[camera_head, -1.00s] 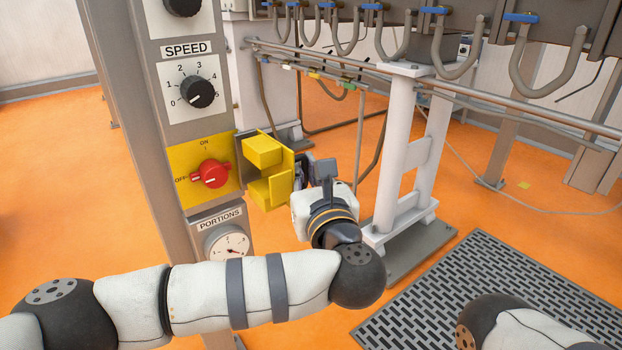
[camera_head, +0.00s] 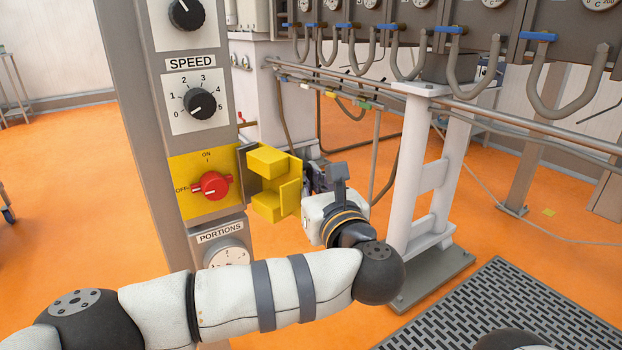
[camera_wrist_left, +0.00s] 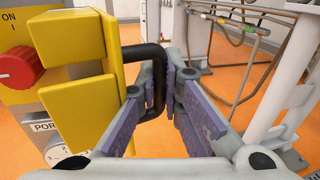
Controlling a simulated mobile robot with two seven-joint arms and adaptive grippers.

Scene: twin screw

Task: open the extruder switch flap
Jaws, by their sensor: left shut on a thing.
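The yellow switch flap (camera_head: 290,199) stands swung out to the right of the yellow switch plate (camera_head: 225,202). The red rotary switch (camera_head: 212,186) on the plate is uncovered. In the left wrist view the flap (camera_wrist_left: 84,110) fills the left side, with its black bent handle (camera_wrist_left: 143,52) reaching right. My left gripper (camera_head: 318,177) is at the flap's right side. In the wrist view its fingers (camera_wrist_left: 168,84) are shut on the handle, which runs down between them. The fingertips are partly hidden by the flap in the head view. My right gripper is out of view.
A speed dial (camera_head: 201,104) sits above the switch and a portions dial (camera_head: 228,252) below it on the grey column. A white post frame (camera_head: 428,190) stands right of my left gripper. A dark floor grate (camera_head: 500,312) lies at bottom right.

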